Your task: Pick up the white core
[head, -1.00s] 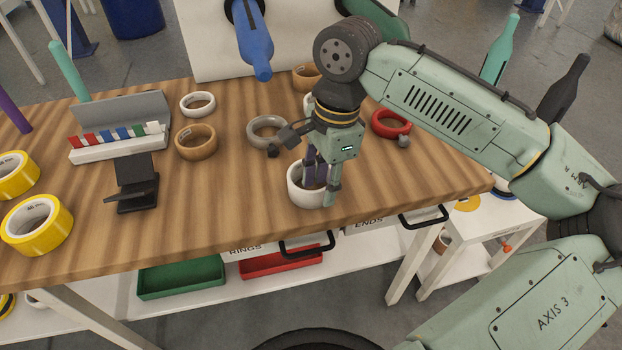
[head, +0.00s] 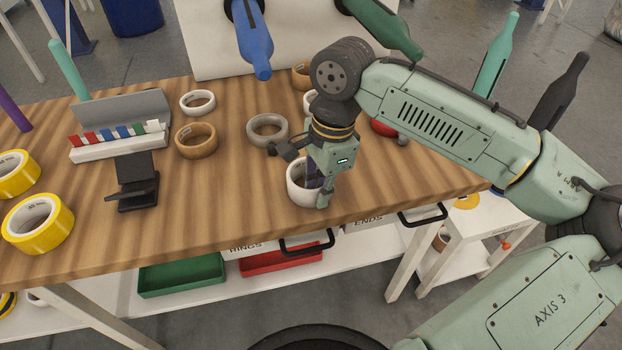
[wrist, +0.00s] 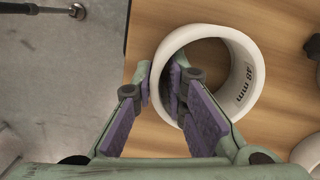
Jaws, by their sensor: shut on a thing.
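The white core (head: 300,193) is a short, wide ring near the front edge of the wooden bench, below my gripper in the head view. My gripper (wrist: 160,88) has one purple-padded finger outside the ring and the other inside. The fingers are shut on the ring's wall. In the head view my gripper (head: 318,188) partly hides the ring's right side. I cannot tell whether the ring is lifted off the bench.
A grey ring (head: 267,131), a tan ring (head: 196,141) and another white ring (head: 197,102) lie behind and left on the bench (head: 240,215). Yellow tape rolls (head: 37,224) and a black stand (head: 137,180) are further left.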

